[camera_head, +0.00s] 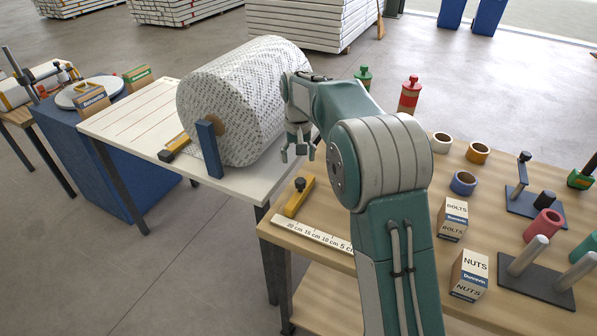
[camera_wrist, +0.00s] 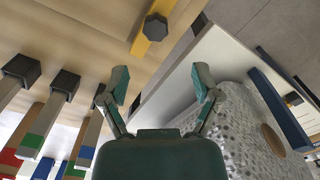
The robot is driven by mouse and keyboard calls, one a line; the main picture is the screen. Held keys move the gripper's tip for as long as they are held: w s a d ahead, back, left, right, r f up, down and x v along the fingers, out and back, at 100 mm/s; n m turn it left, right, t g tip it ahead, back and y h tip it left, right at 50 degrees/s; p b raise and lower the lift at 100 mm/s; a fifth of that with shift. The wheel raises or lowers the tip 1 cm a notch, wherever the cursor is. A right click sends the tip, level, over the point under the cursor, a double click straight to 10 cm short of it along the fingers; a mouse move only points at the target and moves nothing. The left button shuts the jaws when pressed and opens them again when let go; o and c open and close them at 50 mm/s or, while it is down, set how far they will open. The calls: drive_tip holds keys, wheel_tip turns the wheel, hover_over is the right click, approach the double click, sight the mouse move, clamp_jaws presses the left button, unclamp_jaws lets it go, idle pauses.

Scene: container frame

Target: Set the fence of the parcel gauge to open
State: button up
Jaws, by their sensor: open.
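The parcel gauge has a white scale strip (camera_head: 312,236) along the left front edge of the wooden table, marked from 20 cm down to 5 cm. Its fence is a yellow bar (camera_head: 294,203) with a black knob (camera_head: 300,184), lying near the 20 cm end. In the wrist view the yellow bar (camera_wrist: 145,44) and black knob (camera_wrist: 156,27) show at top centre, beyond the fingertips. My gripper (camera_head: 298,152) is open and empty, above and behind the fence, close to the big roll. In the wrist view its two fingers (camera_wrist: 161,84) are spread, with nothing between them.
A large wrapped roll (camera_head: 235,105) lies on the white table (camera_head: 130,118), with a blue post (camera_head: 209,150) at its end. Tape rolls (camera_head: 463,183), a bolts box (camera_head: 453,218) and a nuts box (camera_head: 469,275) stand to the right. A gap separates the tables.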

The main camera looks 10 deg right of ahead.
drive_tip(key=r, duration=0.4)
drive_tip(key=shift+a+r, duration=0.1)
drive_tip(key=shift+a, duration=0.1)
drive_tip(key=shift+d, duration=0.1)
drive_tip(key=s+d+r+t, duration=0.2)
drive_tip(key=s+r, duration=0.3)
drive_tip(key=s, duration=0.4)
drive_tip(key=s+d+r+t, duration=0.1)
drive_tip(key=s+d+r, duration=0.3)
drive_tip(key=s, duration=0.5)
drive_tip(key=s+d+f+t, duration=0.1)
drive_tip(key=s+f, duration=0.3)
drive_tip(key=s, duration=1.3)
drive_tip(key=shift+s+f+t, duration=0.15)
drive_tip(key=shift+s+t, duration=0.25)
drive_tip(key=shift+t, duration=0.4)
